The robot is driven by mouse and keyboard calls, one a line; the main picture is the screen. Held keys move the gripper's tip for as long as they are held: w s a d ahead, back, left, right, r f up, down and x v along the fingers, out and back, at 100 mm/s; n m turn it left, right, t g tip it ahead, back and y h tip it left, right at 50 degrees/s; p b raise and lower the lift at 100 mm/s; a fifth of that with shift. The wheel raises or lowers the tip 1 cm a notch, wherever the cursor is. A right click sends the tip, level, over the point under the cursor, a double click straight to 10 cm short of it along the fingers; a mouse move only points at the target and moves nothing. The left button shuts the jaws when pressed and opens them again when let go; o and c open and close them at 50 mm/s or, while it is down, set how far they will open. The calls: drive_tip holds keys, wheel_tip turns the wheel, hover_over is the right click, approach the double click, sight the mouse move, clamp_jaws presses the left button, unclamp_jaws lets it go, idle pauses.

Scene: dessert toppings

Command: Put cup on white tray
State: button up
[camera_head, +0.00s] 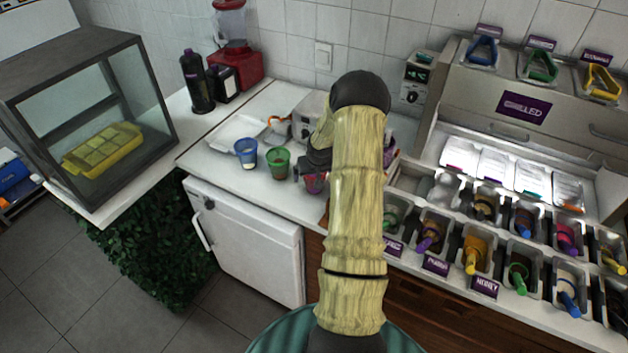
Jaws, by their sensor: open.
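The white tray (228,131) lies on the left part of the counter, by the wall. A blue cup (246,154) stands at its front right edge; I cannot tell whether it rests on the tray. A green cup (277,163) stands on the counter to the right of the blue one. A purple-pink cup (315,185) stands further right, partly hidden by my gripper. My gripper (307,171) is open, just above and by the purple-pink cup; its fingers are small and partly hidden by my arm.
An orange-handled item (278,124) lies behind the cups, near a grey-white machine (311,118). A topping station with several bins and scoops (475,255) fills the right. A glass case (90,120) stands left. The counter front left of the cups is clear.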

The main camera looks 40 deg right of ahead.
drive_tip(key=shift+a, duration=0.1)
drive_tip(key=c, duration=1.1)
drive_tip(key=shift+c, duration=0.6)
drive_tip(key=shift+s, duration=0.15)
wheel_tip(320, 180, up, 10)
drive_tip(key=b, duration=0.1)
